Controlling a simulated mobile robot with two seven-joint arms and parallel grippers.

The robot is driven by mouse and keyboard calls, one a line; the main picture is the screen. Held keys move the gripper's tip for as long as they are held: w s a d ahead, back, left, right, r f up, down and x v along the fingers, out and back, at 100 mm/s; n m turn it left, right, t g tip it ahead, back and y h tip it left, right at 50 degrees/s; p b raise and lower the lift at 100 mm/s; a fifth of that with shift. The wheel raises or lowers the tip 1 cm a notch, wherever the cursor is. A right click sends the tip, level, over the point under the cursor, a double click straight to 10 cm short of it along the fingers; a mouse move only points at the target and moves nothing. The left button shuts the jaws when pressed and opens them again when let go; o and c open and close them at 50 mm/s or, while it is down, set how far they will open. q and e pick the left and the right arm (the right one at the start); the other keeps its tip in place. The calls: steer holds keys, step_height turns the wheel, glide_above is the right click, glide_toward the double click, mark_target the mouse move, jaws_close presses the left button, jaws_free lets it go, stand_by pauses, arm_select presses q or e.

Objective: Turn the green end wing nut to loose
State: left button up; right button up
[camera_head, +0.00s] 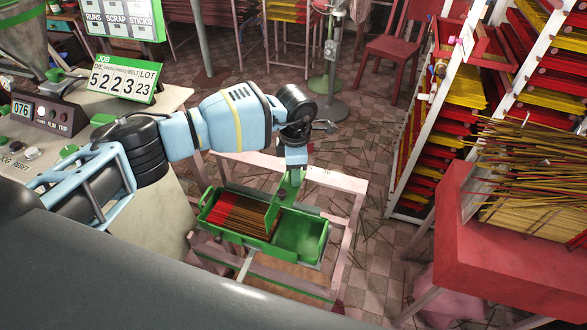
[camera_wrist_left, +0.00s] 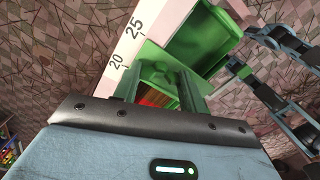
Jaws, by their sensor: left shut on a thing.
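A green tray (camera_head: 314,243) stands on a pale frame, with dark red and brown sticks (camera_head: 236,213) in its left part and a bare right part. An upright green plate (camera_head: 275,207) stands between the two parts. My left gripper (camera_head: 289,184) points down at this plate and is shut on a green piece there. In the left wrist view the green piece (camera_wrist_left: 157,54) shows at the gripper (camera_wrist_left: 158,88), beside a pale rail marked 20 and 25 (camera_wrist_left: 126,48). I cannot make out a separate wing nut; the fingers hide much of it. My right gripper is out of view.
A bench with a number board (camera_head: 123,82) and a control box (camera_head: 42,117) is at the left.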

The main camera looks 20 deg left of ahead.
arm_select(q)
steer(key=n, duration=0.3)
steer(key=shift+w+r+n+p, duration=0.1)
steer(key=shift+r+n+p, duration=0.2)
steer(key=shift+p, duration=0.1)
steer(key=shift+f+n, duration=0.15)
steer(key=shift+n, duration=1.65)
steer(key=o, duration=1)
steer(key=shift+f, duration=0.1)
steer(key=shift+r, duration=3.95)
